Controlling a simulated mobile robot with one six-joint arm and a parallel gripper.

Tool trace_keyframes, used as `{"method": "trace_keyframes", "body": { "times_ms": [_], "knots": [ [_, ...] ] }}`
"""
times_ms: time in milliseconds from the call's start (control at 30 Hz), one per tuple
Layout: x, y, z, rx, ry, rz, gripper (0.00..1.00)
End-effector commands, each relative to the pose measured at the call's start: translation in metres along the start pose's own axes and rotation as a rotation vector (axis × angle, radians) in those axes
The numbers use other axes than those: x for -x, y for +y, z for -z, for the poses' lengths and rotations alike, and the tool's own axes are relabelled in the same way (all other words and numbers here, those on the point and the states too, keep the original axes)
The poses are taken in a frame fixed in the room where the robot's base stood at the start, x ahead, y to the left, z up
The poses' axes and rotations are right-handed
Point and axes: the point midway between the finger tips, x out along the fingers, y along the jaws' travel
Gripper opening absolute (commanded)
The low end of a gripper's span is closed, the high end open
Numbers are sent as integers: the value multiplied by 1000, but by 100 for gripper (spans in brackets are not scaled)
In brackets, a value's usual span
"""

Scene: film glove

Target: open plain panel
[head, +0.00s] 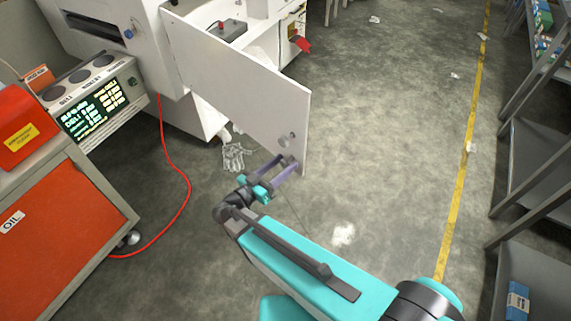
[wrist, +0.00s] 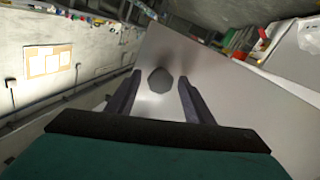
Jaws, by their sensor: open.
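The plain panel (head: 240,85) is a flat white door on the white machine. It stands swung out from the machine, with the interior showing behind it. A small round grey knob (head: 289,137) sits near its free lower edge. My gripper (head: 284,165) is at that edge, just below the knob. In the wrist view the panel (wrist: 215,75) fills the middle, and the knob (wrist: 160,80) shows between the two open fingers of my gripper (wrist: 160,88). I cannot tell whether either finger touches the knob or panel.
An orange-fronted cabinet marked OIL (head: 60,235) stands at left. A red cable (head: 188,185) runs over the floor. A clear glove (head: 234,155) lies below the panel. Grey shelving (head: 535,165) stands at right beyond a yellow floor line (head: 462,170). The middle floor is mostly free.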

Motion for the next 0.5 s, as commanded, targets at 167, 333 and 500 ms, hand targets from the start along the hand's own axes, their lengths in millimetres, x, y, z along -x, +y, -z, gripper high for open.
{"method": "trace_keyframes", "body": {
  "times_ms": [167, 333, 500],
  "knots": [
    [19, 0, -1, 0, 1, 3, 47],
    [39, 0, -2, -1, 1, 2, 47],
    [59, 0, -2, -1, 1, 1, 47]
  ]
}}
